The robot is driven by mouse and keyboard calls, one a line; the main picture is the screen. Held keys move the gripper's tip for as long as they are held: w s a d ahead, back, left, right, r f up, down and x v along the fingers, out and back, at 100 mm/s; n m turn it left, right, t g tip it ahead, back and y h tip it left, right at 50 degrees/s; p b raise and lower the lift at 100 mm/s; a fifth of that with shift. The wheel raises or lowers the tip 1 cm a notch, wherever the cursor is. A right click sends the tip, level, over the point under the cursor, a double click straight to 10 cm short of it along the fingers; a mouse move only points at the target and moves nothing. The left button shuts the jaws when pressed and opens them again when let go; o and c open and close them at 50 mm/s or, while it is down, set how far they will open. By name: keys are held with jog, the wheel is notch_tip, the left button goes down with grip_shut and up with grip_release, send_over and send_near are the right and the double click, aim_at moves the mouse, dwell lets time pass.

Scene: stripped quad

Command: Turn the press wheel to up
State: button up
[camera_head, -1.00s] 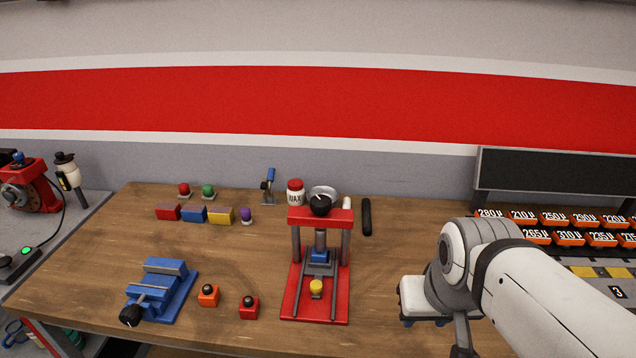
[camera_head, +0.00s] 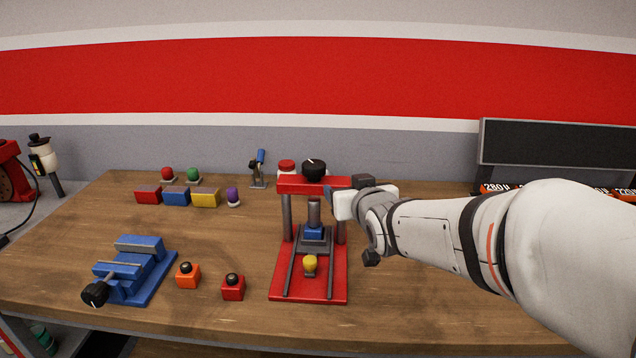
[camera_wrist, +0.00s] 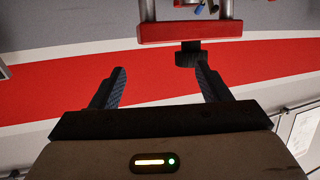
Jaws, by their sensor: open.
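The red press (camera_head: 290,285) stands on the workbench. Its black wheel (camera_head: 314,171) sits on top of the red crossbar (camera_head: 300,185), with a white mark on its top pointing to the upper left. In the wrist view the press looks upside down; the wheel (camera_wrist: 190,56) lies ahead of the fingers, nearer the right one. My gripper (camera_wrist: 161,70) is open and empty. In the head view my gripper (camera_head: 331,195) is beside the right end of the crossbar. Whether it touches the press cannot be told.
A blue vise (camera_head: 140,270) and two small blocks with black knobs, orange (camera_head: 187,276) and red (camera_head: 232,288), are left of the press. Coloured blocks and buttons stand behind. A red-lidded jar (camera_head: 286,166) is close behind the crossbar. The bench's left middle is clear.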

aim_at(318, 173)
jog(key=w+a, duration=0.1)
jog(key=w+a+t+y+b, duration=0.1)
jog(key=a, duration=0.1)
jog(key=w+a+f+n+t+y+b, duration=0.1)
jog(key=shift+a, duration=0.35)
jog(key=shift+w+a+r+y, duration=0.15)
jog(key=shift+a+y, duration=0.1)
jog(key=shift+y, duration=0.15)
jog(key=shift+w+a+r, duration=0.1)
jog(key=shift+w+a, duration=0.05)
jog(key=shift+w, duration=0.1)
jog(key=x, duration=0.7)
jog(key=shift+r+p, duration=0.1)
jog(key=shift+p, duration=0.2)
jog(key=c, duration=1)
